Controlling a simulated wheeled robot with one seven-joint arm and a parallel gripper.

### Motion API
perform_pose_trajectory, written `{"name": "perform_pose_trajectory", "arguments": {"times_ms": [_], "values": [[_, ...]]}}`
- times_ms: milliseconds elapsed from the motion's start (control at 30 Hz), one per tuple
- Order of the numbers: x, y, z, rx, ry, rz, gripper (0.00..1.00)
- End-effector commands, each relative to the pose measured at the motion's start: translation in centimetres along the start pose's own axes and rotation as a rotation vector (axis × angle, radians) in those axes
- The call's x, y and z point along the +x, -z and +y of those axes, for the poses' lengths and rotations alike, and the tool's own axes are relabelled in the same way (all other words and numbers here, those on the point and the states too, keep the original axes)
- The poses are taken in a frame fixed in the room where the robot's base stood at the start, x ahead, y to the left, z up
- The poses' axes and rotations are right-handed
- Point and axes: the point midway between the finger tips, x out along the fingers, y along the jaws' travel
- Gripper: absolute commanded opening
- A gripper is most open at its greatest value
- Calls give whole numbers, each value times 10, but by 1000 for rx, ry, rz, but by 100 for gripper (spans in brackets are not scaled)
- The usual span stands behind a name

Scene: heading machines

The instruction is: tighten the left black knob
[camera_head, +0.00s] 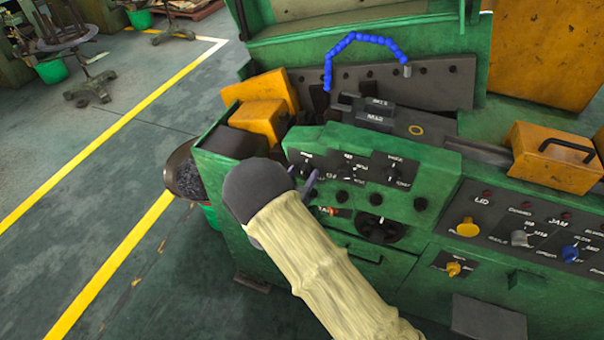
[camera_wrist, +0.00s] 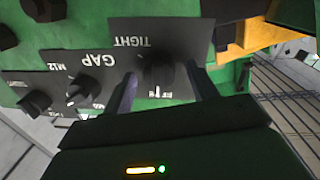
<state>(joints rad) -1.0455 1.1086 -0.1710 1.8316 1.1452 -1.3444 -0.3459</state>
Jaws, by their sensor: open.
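The left black knob (camera_wrist: 158,74) is on a dark plate lettered "TIGHT", with a white pointer mark; the lettering is upside down in the wrist view. In the head view, my gripper (camera_head: 308,182) is at the left end of the green control box, and its dark body and fingers partly cover the area of that knob. In the wrist view, my gripper's two fingers (camera_wrist: 163,84) are open, one on each side of the knob. A small gap shows on each side. How deep the fingertips reach along the knob cannot be told.
The "GAP" knob (camera_wrist: 80,92) is close beside one finger; it also shows in the head view (camera_head: 347,173). A row of black knobs (camera_head: 376,198) and a larger dial (camera_head: 380,229) are below. A yellow block (camera_head: 262,120) stands behind. Open floor (camera_head: 110,240) is on the left.

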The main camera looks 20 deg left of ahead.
Motion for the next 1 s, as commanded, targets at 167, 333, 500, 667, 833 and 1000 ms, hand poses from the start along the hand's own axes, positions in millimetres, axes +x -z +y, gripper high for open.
{"name": "perform_pose_trajectory", "arguments": {"times_ms": [167, 333, 500, 667, 833, 1000], "values": [[0, 0, 0, 0, 0, 0, 56], [0, 0, 0, 0, 0, 0, 23], [0, -1, 2, 0, -1, 0, 13], [0, -2, 1, 15, -2, -2, 13], [0, -3, 0, 62, -2, -4, 13], [0, -4, 0, 152, 1, -9, 13]]}}
